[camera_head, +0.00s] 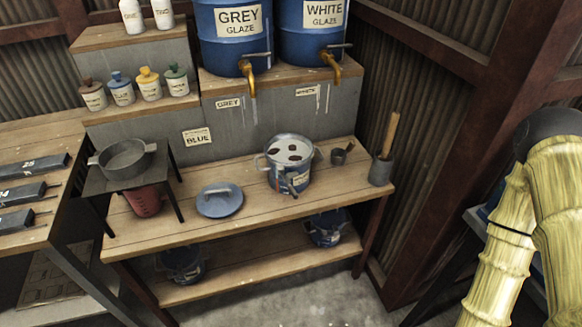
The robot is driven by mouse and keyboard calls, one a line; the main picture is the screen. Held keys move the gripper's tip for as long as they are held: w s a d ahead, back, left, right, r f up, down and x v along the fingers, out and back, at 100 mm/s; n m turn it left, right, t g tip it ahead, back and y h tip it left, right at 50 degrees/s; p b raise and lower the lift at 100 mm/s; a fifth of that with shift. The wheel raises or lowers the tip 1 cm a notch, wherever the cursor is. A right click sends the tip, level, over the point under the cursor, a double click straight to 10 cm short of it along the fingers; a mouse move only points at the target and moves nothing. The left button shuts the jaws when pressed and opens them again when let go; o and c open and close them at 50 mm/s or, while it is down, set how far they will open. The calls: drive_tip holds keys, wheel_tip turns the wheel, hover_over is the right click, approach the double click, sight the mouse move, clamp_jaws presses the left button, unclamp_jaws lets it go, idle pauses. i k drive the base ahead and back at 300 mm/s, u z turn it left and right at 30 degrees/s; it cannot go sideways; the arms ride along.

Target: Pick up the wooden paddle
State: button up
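The wooden paddle (390,134) stands upright, leaning slightly, in a grey cylindrical holder (381,172) at the right end of the wooden workbench (255,222). Its lower end is hidden inside the holder. My yellow arm links fill the right edge of the picture, well apart from the paddle. My gripper is out of view.
Blue glaze barrels with taps (235,42) stand behind. A dark red post rises to the right. The bench front is clear.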

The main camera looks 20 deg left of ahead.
sight(386, 155)
drive_tip(key=k, duration=0.5)
drive_tip(key=u, duration=1.3)
drive_tip(key=i, duration=1.15)
drive_tip(key=z, duration=1.8)
